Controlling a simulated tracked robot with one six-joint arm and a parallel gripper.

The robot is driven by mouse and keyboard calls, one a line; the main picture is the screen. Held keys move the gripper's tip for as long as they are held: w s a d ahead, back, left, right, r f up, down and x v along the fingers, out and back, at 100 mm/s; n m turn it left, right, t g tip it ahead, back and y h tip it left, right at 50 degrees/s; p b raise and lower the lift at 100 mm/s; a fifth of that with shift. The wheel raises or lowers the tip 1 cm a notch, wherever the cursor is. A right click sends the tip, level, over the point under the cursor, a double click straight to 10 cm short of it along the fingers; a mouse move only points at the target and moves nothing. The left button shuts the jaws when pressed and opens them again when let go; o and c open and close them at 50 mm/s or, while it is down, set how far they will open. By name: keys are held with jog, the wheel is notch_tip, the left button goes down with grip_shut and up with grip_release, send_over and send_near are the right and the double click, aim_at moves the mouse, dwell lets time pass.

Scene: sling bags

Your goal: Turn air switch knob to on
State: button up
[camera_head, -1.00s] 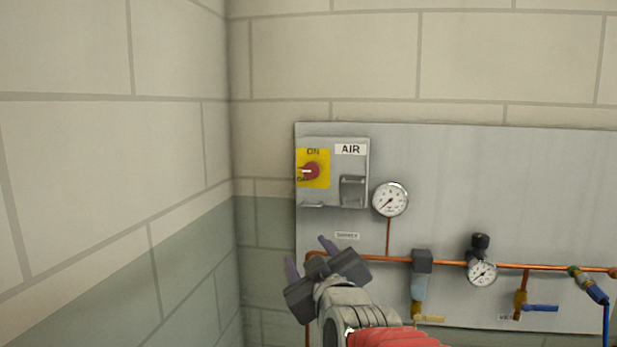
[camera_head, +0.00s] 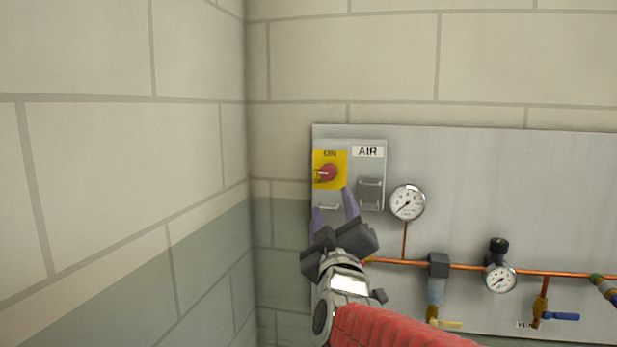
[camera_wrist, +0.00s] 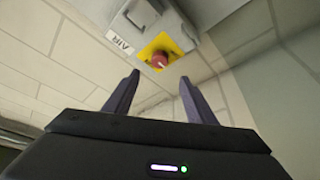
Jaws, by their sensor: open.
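The air switch is a red knob (camera_head: 327,173) on a yellow plate (camera_head: 341,158), marked ON above, on a grey box labelled AIR (camera_head: 368,152). The knob's pointer end is toward the left, not toward ON at the top. My gripper (camera_head: 332,200) is open and empty, its two purple fingers reaching up just below the knob. In the wrist view the knob (camera_wrist: 159,60) lies beyond the fingertips, between them and a little above. The gripper (camera_wrist: 158,82) appears apart from it.
A grey latch (camera_head: 370,191) is on the box right of the knob. A pressure gauge (camera_head: 407,202), copper pipe (camera_head: 468,267) and valves are to the right on the grey panel (camera_head: 480,170). A block wall (camera_head: 180,150) stands close on the left.

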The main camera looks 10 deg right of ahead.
aim_at(327, 175)
jog(key=x, duration=1.3)
jog(key=shift+w+d, duration=0.1)
jog(key=shift+w, duration=0.15)
jog(key=c, duration=1)
